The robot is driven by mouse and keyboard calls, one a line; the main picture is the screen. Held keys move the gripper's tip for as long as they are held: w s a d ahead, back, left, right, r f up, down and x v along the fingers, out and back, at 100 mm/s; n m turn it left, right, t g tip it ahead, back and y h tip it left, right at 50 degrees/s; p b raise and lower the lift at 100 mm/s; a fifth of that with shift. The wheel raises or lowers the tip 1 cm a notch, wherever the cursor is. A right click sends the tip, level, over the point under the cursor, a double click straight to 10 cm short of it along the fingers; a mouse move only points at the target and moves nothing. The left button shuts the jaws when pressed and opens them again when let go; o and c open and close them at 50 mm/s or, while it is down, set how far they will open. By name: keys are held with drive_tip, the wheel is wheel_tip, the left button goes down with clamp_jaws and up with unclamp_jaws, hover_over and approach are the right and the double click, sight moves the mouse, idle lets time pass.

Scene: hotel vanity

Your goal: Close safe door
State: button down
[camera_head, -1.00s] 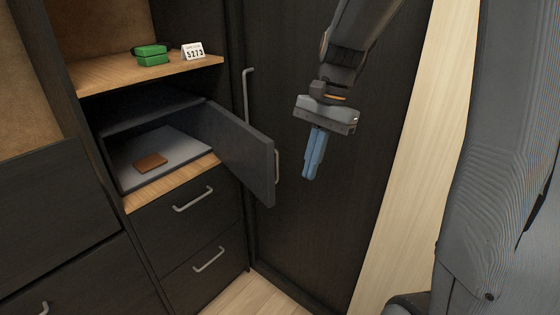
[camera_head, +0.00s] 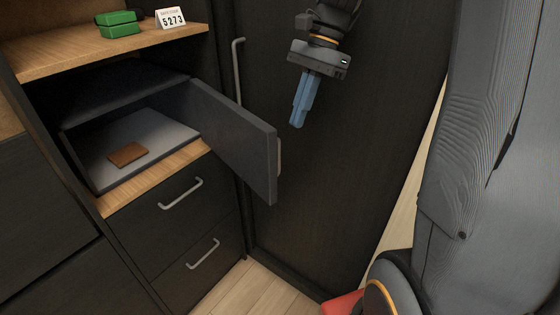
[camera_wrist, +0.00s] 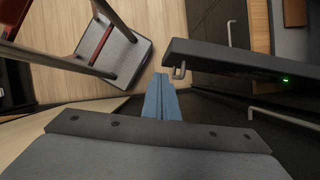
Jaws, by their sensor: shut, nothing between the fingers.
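The dark safe (camera_head: 85,160) sits in the cabinet with its door (camera_head: 235,140) swung open toward the right. A pale handle (camera_head: 279,156) shows at the door's free edge. A brown wallet-like item (camera_head: 127,154) lies on the safe's grey floor. My gripper (camera_head: 297,124) has blue fingers that are closed together and empty. In the head view it is above and right of the door's free edge, apart from it. In the wrist view the fingertips (camera_wrist: 161,78) are close to the door (camera_wrist: 235,60) and its handle (camera_wrist: 179,72), with no clear contact.
A green box (camera_head: 118,24) and a card reading 5273 (camera_head: 171,18) stand on the shelf above. Drawers with bar handles (camera_head: 181,193) are below the safe. A tall dark cabinet door is behind my gripper. A chair-like seat (camera_wrist: 115,50) shows in the wrist view.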

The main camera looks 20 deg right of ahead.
drive_tip(key=w+d+b+x, duration=0.1)
drive_tip(key=w+x, duration=0.1)
drive_tip(key=x, duration=1.1)
drive_tip(key=shift+w+f, duration=0.3)
drive_tip(key=shift+f, duration=0.35)
drive_tip(key=shift+a, duration=0.15)
